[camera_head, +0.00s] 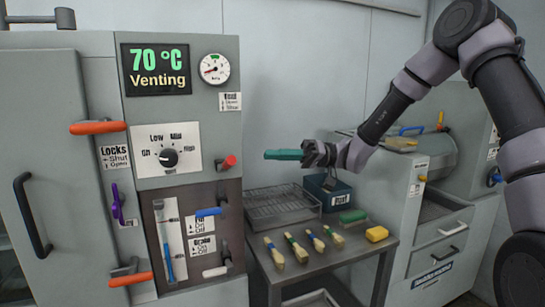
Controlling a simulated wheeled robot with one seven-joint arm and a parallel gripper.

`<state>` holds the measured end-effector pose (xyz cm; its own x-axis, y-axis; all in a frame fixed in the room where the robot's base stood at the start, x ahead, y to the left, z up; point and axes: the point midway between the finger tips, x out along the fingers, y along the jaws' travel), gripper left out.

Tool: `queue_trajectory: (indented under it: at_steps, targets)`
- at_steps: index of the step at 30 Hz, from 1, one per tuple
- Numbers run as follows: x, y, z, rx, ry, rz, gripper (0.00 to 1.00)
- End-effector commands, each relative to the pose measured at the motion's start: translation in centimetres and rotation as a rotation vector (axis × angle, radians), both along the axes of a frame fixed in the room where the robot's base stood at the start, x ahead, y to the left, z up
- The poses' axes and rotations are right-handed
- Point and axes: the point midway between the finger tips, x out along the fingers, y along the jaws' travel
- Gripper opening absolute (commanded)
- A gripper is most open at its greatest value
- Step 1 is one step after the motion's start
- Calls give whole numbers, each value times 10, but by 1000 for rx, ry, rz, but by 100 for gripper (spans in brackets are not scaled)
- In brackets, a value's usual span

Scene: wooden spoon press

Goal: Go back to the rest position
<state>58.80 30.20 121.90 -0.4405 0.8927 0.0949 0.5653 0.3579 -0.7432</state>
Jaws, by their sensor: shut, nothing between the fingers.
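My gripper (284,155) is at the centre of the picture, held in the air above the metal table (345,255). Its teal fingers are shut together and point left toward the grey machine. I see nothing held in them. My arm comes in from the right and bends down to the gripper.
The grey machine (60,100) at left has a display reading 70 °C Venting (156,68), a gauge (214,69), a knob (168,157) and orange handles (97,127).

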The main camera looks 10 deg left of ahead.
Motion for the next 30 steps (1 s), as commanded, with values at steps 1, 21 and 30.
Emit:
queue_trajectory:
  at_steps: [1, 21, 30]
  targets:
    - [1, 0, 0, 1, 0, 1, 0]
    - [-39, -66, 9, -530, -16, 5, 0]
    - [-61, -167, 28, -1045, 22, -334, 0]
